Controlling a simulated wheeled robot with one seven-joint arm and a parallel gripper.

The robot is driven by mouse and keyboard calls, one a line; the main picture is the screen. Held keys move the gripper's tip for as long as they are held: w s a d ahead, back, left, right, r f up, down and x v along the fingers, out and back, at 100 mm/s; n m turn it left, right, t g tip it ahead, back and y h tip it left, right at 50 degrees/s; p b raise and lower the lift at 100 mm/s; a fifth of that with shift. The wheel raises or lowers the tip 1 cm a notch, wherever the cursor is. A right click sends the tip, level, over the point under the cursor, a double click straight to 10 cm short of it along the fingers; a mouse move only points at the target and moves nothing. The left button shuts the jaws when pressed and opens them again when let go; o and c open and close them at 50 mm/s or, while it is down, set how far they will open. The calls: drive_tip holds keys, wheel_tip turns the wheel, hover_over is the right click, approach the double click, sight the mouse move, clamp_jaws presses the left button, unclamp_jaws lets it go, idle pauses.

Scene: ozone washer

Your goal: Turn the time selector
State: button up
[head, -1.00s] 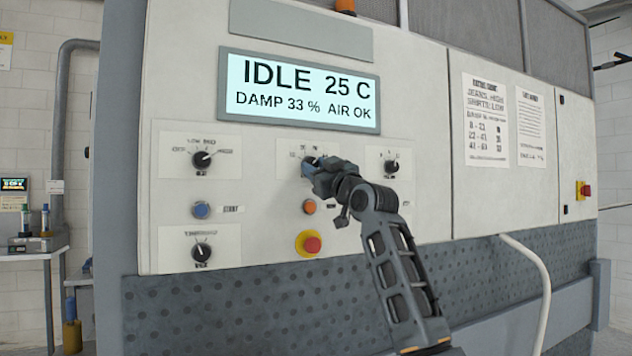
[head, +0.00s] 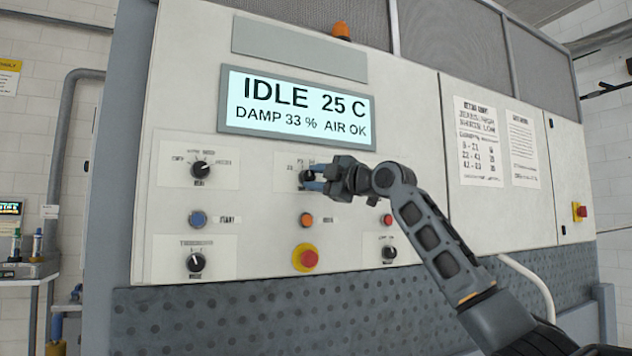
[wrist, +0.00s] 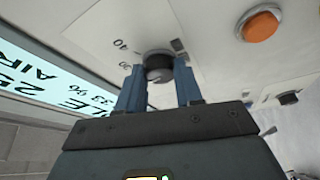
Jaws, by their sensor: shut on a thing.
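The time selector (head: 306,176) is a small dark round knob on the middle white plate of the machine panel, below the display. In the wrist view the knob (wrist: 159,66) sits between the two blue fingers, with printed numbers such as 30 and 40 around it. My gripper (head: 311,178) reaches it from the right and is shut on it, one finger at each side. The same gripper (wrist: 158,72) fills the lower middle of the wrist view. My gripper hides part of the knob and its plate in the head view, so its pointer setting is unclear.
The display (head: 297,106) reads IDLE 25 C. Another knob (head: 201,169) is to the left. An orange button (head: 306,220) and a red emergency button (head: 306,259) are below. A red button (head: 387,220) and lower knob (head: 389,253) lie close under my arm.

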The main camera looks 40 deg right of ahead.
drive_tip(key=shift+n+g, duration=0.5)
drive_tip(key=shift+n, duration=0.6)
drive_tip(key=o, duration=1)
drive_tip(key=shift+o, duration=0.2)
drive_tip(key=shift+r, duration=0.1)
drive_tip(key=shift+s, duration=0.15)
drive_tip(key=s+b, duration=0.1)
drive_tip(key=s, duration=0.6)
drive_tip(key=shift+s+d+f, duration=0.25)
drive_tip(key=shift+d+f, duration=0.05)
drive_tip(key=shift+d, duration=0.1)
